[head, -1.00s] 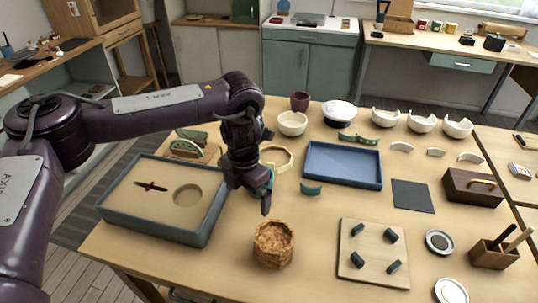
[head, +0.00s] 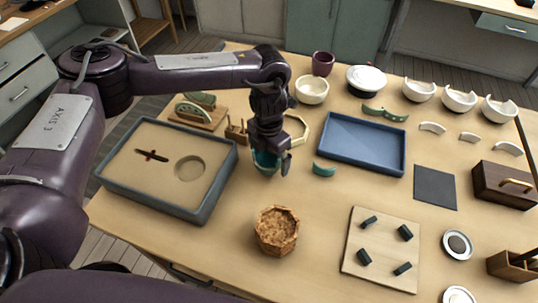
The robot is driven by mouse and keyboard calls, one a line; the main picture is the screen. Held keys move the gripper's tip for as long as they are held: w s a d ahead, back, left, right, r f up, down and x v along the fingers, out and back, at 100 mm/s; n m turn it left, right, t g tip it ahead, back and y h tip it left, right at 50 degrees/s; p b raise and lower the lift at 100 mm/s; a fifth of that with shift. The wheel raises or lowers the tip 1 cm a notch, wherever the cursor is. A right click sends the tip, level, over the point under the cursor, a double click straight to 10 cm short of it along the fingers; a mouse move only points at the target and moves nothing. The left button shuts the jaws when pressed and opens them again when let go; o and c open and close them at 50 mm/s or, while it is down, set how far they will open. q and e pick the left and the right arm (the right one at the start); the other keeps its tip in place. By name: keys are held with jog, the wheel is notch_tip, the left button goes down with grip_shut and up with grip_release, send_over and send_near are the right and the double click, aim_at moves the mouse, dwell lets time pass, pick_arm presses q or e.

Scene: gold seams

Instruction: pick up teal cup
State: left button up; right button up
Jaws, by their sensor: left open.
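The teal cup (head: 264,161) stands on the table between the inset tray and the blue tray, partly hidden behind my left gripper. My left gripper (head: 274,166) points down right at the cup, with its jaws open. One dark finger shows at the cup's right side; the other finger is hard to make out. I cannot tell whether the fingers touch the cup. My right gripper is out of view.
A grey tray (head: 204,212) with a round recess lies to the left. A cork pot (head: 277,246) stands in front. A teal shard (head: 324,170) and a blue tray (head: 338,166) lie to the right. A cream bowl (head: 312,98) and purple cup (head: 323,68) stand behind.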

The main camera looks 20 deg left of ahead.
pick_arm(q)
jog(key=shift+f, duration=0.45)
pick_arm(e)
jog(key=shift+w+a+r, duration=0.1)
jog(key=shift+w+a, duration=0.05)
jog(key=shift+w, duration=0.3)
pick_arm(q)
jog(key=shift+c, duration=1.3)
jog(key=c, duration=0.7)
jog(key=shift+c, duration=0.2)
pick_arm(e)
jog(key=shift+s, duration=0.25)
pick_arm(q)
jog(key=shift+r, duration=0.1)
